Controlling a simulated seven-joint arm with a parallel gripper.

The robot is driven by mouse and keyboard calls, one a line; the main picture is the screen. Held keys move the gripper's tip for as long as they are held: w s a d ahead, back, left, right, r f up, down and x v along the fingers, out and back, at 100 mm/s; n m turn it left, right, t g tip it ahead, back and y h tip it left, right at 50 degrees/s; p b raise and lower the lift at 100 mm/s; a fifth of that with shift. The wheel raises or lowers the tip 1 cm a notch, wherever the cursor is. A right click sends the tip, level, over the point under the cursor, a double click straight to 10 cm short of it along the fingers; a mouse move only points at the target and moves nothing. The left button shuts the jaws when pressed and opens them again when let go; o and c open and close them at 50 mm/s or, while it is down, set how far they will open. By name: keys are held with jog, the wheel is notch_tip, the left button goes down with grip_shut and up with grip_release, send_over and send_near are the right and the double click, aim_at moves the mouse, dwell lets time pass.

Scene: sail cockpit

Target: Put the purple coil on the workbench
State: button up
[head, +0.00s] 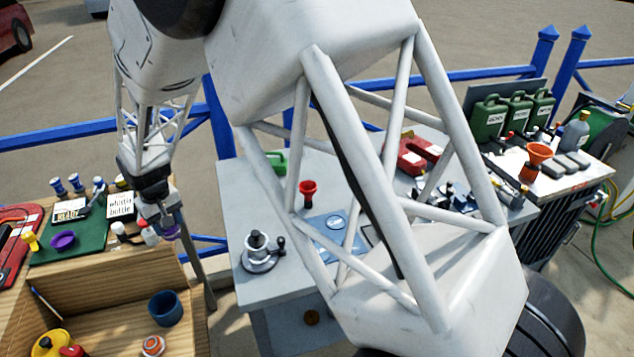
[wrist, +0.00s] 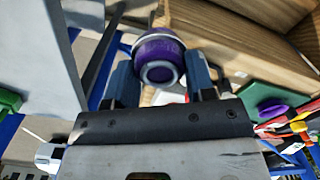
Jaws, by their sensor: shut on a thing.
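My gripper (head: 168,222) is shut on the purple coil (wrist: 158,55), a rounded purple piece with a pale band and a ring-shaped end. In the head view only a bit of the coil (head: 171,233) shows below the fingers. The gripper holds it in the air by the right edge of the wooden surface, left of the grey-topped bench (head: 262,288). I take this bench for the workbench; part of it is hidden behind my arm.
A purple ring (head: 63,240) lies on a green mat (head: 85,246) at left. A wooden box (head: 105,277) with a blue cup (head: 165,308) is in front. The grey bench bears a winch (head: 259,252) and a red funnel (head: 307,192). Blue rails run behind.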

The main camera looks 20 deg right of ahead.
jog(key=w+d+r+m, duration=0.2)
jog(key=w+d+r, duration=0.4)
jog(key=d, duration=0.5)
jog(key=w+d+r+m, duration=0.2)
jog(key=w+d+r, duration=0.2)
jog(key=w+d, duration=0.55)
jog(key=w+d+r+m, duration=0.2)
jog(key=w+d+r, duration=0.3)
jog(key=d, duration=0.9)
jog(key=s+a+f+n, duration=0.2)
jog(key=s+a+f, duration=0.2)
jog(key=s, duration=0.3)
jog(key=s+a+f+n, duration=0.2)
jog(key=s+a+f, duration=0.2)
jog(key=s, duration=0.4)
jog(key=shift+s+a+f, duration=0.15)
jog(key=shift+s+a, duration=0.15)
jog(key=shift+a, duration=0.3)
jog(key=shift+f, duration=0.1)
jog(key=shift+f, duration=3.05)
jog(key=shift+f, duration=0.1)
jog(key=shift+f, duration=1.75)
jog(key=shift+f, duration=0.15)
